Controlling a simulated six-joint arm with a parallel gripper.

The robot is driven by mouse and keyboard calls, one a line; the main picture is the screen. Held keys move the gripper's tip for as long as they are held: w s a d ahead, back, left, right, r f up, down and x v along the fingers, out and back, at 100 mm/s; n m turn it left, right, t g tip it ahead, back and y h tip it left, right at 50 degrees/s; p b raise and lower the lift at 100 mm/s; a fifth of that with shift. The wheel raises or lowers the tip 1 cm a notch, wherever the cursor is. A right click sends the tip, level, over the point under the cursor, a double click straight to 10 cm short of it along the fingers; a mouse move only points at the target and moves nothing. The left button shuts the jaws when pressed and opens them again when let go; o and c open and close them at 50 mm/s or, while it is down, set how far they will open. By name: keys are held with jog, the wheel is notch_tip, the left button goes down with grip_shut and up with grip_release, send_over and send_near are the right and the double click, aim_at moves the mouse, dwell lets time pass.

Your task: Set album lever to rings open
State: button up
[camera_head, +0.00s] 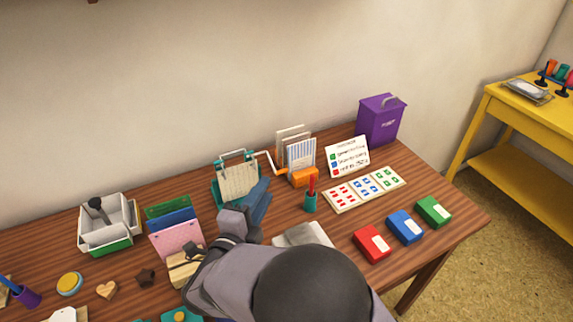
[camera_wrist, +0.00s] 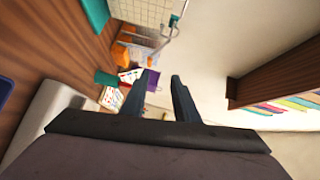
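The album (camera_head: 237,180) stands upright at the back middle of the table, with cream pages, a teal cover and metal rings along its top. In the wrist view its gridded page (camera_wrist: 150,10) is at the top edge, with a metal rod ending in a teal tip (camera_wrist: 175,20) beside it. I cannot tell for sure whether this rod is the lever, or how it is set. My gripper (camera_head: 260,188) is in front of the album and covers its lower right. In the wrist view, the two dark fingers of my gripper (camera_wrist: 158,82) are apart with nothing between them.
An orange crank box (camera_head: 304,178) and upright cards (camera_head: 301,152) stand right of the album. A teal pen cup (camera_head: 311,202) is close to my gripper's right. Pink and blue folders (camera_head: 178,238) stand to the left. Red, blue and green pads (camera_head: 405,227) lie front right.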

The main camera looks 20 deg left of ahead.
dwell(0.4)
